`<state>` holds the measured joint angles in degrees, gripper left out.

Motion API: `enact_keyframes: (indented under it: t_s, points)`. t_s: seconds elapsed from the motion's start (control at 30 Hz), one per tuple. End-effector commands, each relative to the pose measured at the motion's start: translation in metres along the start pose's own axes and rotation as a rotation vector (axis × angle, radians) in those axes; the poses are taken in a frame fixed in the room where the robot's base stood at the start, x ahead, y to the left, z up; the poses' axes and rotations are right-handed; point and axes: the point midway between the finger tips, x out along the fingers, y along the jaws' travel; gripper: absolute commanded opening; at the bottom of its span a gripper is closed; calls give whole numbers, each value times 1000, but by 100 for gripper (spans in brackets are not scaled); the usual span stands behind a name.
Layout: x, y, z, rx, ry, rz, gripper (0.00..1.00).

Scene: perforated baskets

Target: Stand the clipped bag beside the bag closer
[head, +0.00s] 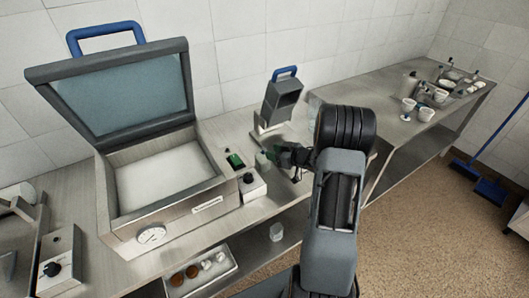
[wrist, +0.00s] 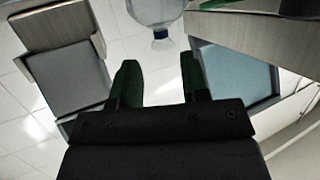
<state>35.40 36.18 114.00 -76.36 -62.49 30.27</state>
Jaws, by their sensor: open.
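The clipped bag (wrist: 155,12) is clear and bulging, with a blue clip (wrist: 160,35) at its neck. It appears inverted at the top of the wrist view, cut off by the edge. In the head view a small pale shape (head: 262,160), likely this bag, stands on the counter just left of my gripper (head: 281,154). The bag closer (head: 283,100), a grey unit with a blue handle, stands behind my gripper. In the wrist view my gripper (wrist: 158,68) has its two green fingers apart with nothing between them. The bag lies beyond the fingertips.
A chamber machine (head: 150,228) with its lid raised fills the left counter. A knob box (head: 252,186) stands right of it, near my gripper. The right bench (head: 370,92) carries cups and bottles.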

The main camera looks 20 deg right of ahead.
Motion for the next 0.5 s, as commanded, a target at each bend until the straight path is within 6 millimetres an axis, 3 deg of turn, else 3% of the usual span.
enact_keyframes:
  t_s: [0.2,0.37,0.5]
  points:
    - [-33,1,0,0,1,2,42]
    - [-45,1,-3,-7,-4,11,42]
    - [-42,6,-28,-66,-56,126,42]
